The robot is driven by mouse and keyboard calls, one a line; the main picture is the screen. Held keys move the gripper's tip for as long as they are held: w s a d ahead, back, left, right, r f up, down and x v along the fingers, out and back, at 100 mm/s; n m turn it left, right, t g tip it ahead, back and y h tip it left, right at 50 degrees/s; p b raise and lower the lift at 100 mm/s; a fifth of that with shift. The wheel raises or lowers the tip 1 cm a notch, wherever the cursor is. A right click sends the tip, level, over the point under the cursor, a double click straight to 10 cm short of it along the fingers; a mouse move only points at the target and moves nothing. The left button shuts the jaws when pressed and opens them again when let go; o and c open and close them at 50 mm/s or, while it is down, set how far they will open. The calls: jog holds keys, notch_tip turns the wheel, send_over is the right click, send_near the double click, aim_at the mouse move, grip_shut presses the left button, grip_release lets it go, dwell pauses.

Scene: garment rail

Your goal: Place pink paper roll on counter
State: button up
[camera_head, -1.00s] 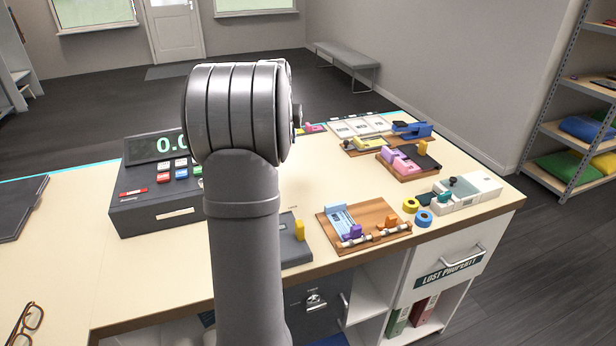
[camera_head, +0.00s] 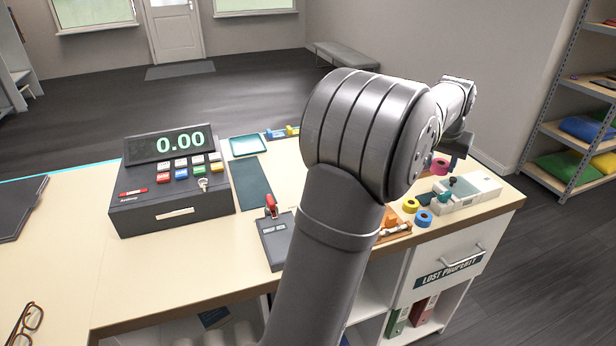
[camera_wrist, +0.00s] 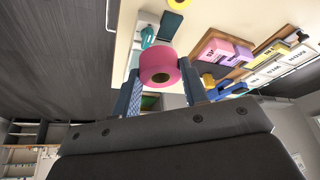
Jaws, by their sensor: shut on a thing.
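The pink paper roll (camera_head: 440,165) is held between the fingers of my gripper (camera_head: 456,155), over the right end of the counter (camera_head: 70,230). In the wrist view the pink roll (camera_wrist: 160,58) sits between the two blue fingertips, its dark centre hole facing the camera. In that view the counter shows behind the roll. I cannot tell the exact height of the roll above the counter.
A yellow roll (camera_head: 410,205) and a blue roll (camera_head: 424,218) lie near the counter's right front edge. A white device (camera_head: 470,190) stands beside them. A cash register (camera_head: 170,185) is at left. My arm hides much of the counter's middle.

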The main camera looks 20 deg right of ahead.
aim_at(440, 175)
jog(key=f, duration=0.4)
jog(key=shift+s+d+f, duration=0.2)
jog(key=shift+s, duration=0.2)
jog(key=shift+w+f, duration=0.1)
jog(key=shift+f, duration=0.25)
jog(key=w+f, duration=0.2)
jog(key=w, duration=0.1)
jog(key=w+a+f, duration=0.1)
jog(key=w+f, duration=0.1)
jog(key=w, duration=0.2)
jog(key=w+a+f, duration=0.1)
jog(key=w+f, duration=0.1)
jog(key=w, duration=0.2)
jog(key=shift+a+f, duration=0.15)
jog(key=shift+f, duration=0.25)
jog(key=shift+w+f, duration=0.15)
jog(key=shift+f, duration=1.9)
jog(key=shift+f, duration=0.15)
jog(key=o, duration=0.7)
